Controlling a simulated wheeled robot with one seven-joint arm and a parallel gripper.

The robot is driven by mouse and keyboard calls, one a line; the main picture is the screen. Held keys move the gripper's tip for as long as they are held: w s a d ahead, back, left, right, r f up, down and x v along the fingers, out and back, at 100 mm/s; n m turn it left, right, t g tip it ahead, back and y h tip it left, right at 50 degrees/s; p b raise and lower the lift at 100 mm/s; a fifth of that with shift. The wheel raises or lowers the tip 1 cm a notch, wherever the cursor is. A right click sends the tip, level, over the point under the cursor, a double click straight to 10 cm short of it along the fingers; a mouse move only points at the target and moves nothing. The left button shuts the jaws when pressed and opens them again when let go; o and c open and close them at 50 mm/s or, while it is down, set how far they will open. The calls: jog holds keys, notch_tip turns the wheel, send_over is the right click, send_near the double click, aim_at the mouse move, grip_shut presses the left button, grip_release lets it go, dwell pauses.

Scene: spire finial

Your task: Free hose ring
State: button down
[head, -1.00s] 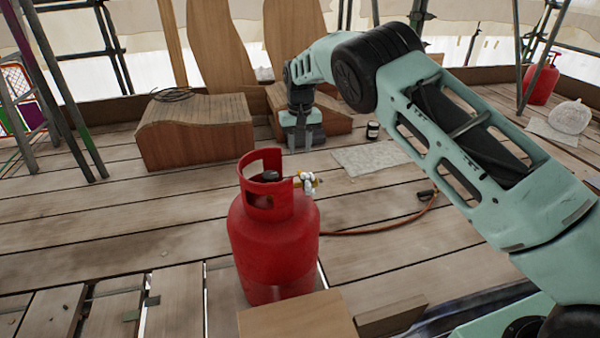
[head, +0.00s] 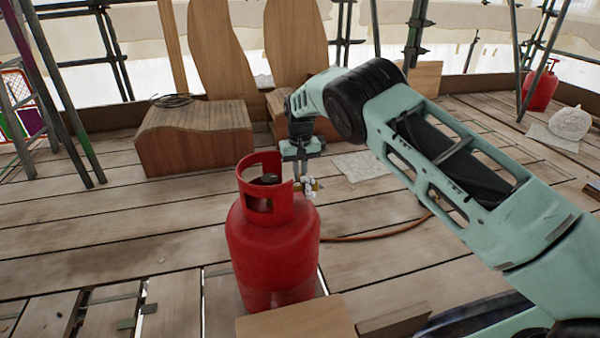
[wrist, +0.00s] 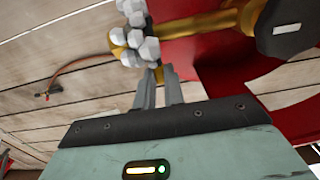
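A red gas cylinder (head: 272,250) stands upright on the planks in the head view. Its brass valve (head: 309,187) points right, with whitish lumps clustered on it. In the wrist view the brass valve (wrist: 205,22) and white lumps (wrist: 135,45) are close above my fingers. My gripper (head: 302,168) points down beside the valve. In the wrist view my gripper (wrist: 158,82) has a narrow gap between its fingers, with a small brass part at the tips. I cannot tell whether they touch it. An orange hose (head: 375,236) lies on the deck; no distinct hose ring can be made out.
A wooden block (head: 298,318) is close in front of the cylinder. A curved wooden bench (head: 195,140) and tall panels stand behind. A pale sheet (head: 362,166) lies behind my arm. Scaffold poles (head: 60,100) rise at left. The deck right of the cylinder is largely clear.

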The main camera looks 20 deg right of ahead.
jog(key=shift+s+r+t+p, duration=0.15)
jog(key=shift+r+t+p, duration=0.2)
jog(key=shift+t+p, duration=0.2)
jog(key=shift+s+r+t+p, duration=0.2)
jog(key=shift+s+t+p, duration=0.1)
jog(key=shift+t, duration=0.55)
jog(key=shift+s+r+t+p, duration=0.15)
jog(key=shift+s+t, duration=0.1)
jog(key=shift+t, duration=0.55)
jog(key=c, duration=1.5)
grip_release()
jog(key=shift+r, duration=0.1)
jog(key=p+v, duration=0.4)
jog(key=v, duration=1.3)
jog(key=shift+r, duration=0.1)
